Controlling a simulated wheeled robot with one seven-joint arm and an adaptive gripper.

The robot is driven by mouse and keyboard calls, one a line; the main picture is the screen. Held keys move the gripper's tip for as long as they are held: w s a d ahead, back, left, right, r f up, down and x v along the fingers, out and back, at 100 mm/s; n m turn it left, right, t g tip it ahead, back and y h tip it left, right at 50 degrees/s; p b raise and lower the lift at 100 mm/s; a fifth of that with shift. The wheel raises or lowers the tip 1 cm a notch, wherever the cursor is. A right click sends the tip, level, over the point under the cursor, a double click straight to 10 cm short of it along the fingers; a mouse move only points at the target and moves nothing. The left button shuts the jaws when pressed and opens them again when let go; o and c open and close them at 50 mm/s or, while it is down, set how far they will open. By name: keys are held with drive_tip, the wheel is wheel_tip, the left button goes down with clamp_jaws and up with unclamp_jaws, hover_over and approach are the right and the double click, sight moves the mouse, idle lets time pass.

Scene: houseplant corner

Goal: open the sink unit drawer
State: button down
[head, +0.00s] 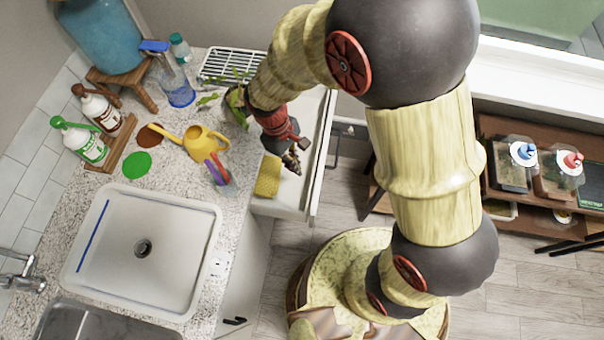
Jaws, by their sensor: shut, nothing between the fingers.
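The white sink unit drawer (318,190) stands pulled out from the counter's right side, its inside showing from above. Its dark handle (335,150) is on the outer front face, at the right. My gripper (292,163) points down over the drawer's inside, shut and empty, left of the front panel and apart from the handle as seen from above. Its height above the drawer floor is hard to tell. A yellow sponge (267,177) lies in the drawer, just left of my gripper. My arm hides part of the drawer's far end.
The speckled counter (150,185) holds a white basin (120,268), a yellow watering can (207,142), spray bottles (85,146) and a wire rack (232,66). A wooden shelf unit (520,222) stands at the right. Bare floor (520,285) lies at the lower right.

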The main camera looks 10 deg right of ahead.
wheel_tip(320, 180, down, 6)
drive_tip(key=w+a+n, duration=0.2)
drive_tip(key=n+t+b, duration=0.1)
drive_tip(key=n+b, duration=0.2)
approach(306, 182)
drive_tip(key=a+f, duration=0.1)
drive_tip(key=f, duration=0.1)
drive_tip(key=w+a+f, duration=0.1)
drive_tip(key=a+f, duration=0.1)
drive_tip(key=shift+a+f, duration=0.1)
drive_tip(key=shift+f, duration=0.15)
drive_tip(key=d, duration=0.1)
drive_tip(key=s+d, duration=0.1)
drive_tip(key=d, duration=0.1)
drive_tip(key=shift+s+d, duration=0.15)
drive_tip(key=shift+d, duration=0.25)
drive_tip(key=shift+r, duration=0.1)
drive_tip(key=s+d, duration=0.2)
drive_tip(key=d, duration=0.5)
drive_tip(key=shift+s+d+p, duration=0.2)
drive_tip(key=shift+s+p, duration=0.1)
drive_tip(key=shift+s, duration=0.1)
